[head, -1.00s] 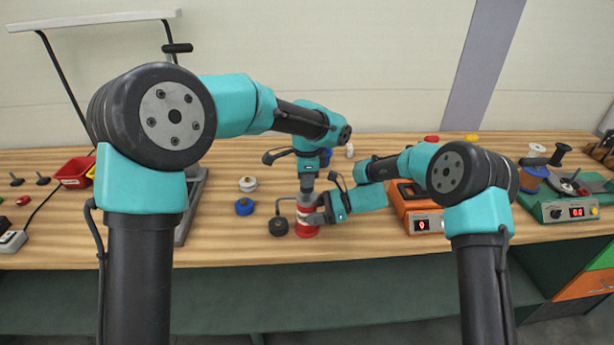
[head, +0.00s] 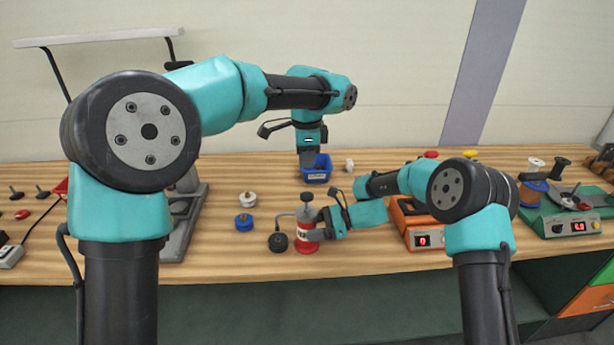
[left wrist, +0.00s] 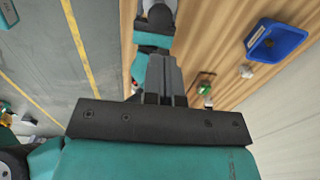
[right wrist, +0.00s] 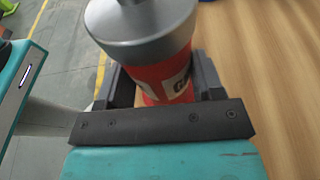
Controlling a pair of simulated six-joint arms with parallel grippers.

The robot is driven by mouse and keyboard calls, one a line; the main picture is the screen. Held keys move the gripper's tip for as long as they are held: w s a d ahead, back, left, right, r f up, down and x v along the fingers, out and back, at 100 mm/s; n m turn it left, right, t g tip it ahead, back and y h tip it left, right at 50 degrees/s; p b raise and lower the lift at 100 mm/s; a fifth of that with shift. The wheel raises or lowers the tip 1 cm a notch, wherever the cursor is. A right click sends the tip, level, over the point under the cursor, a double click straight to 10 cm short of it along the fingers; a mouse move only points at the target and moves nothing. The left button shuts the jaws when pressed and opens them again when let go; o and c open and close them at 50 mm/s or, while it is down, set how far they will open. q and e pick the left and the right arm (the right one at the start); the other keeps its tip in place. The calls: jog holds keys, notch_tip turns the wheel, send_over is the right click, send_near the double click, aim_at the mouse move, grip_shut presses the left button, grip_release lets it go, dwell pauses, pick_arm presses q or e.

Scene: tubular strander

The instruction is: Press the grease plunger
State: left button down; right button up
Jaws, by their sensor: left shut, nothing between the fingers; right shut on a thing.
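The red grease canister (head: 307,240) stands upright on the table, with a grey top and plunger (head: 307,198). A thin pipe runs from it to a black round piece (head: 278,242) at its left. My right gripper (right wrist: 165,88) is shut around the red body from the right; the grey cap (right wrist: 145,30) shows above the fingers in the right wrist view. My left gripper (head: 307,162) is shut, empty and pointing down, above and apart from the plunger. Its closed fingers (left wrist: 166,75) show in the left wrist view.
A blue bin (head: 317,170) stands behind the canister, near my left gripper in the picture. White (head: 247,200) and blue (head: 243,222) spools lie to the left. An orange device (head: 420,228) and a green device (head: 560,222) stand to the right.

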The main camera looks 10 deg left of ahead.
aim_at(307, 194)
pick_arm(q)
jog(key=shift+r, duration=1.2)
notch_tip(307, 194, up, 3)
jog(key=shift+w+a+f, duration=0.1)
jog(key=shift+f, duration=0.05)
notch_tip(307, 194, down, 14)
dwell(0.6)
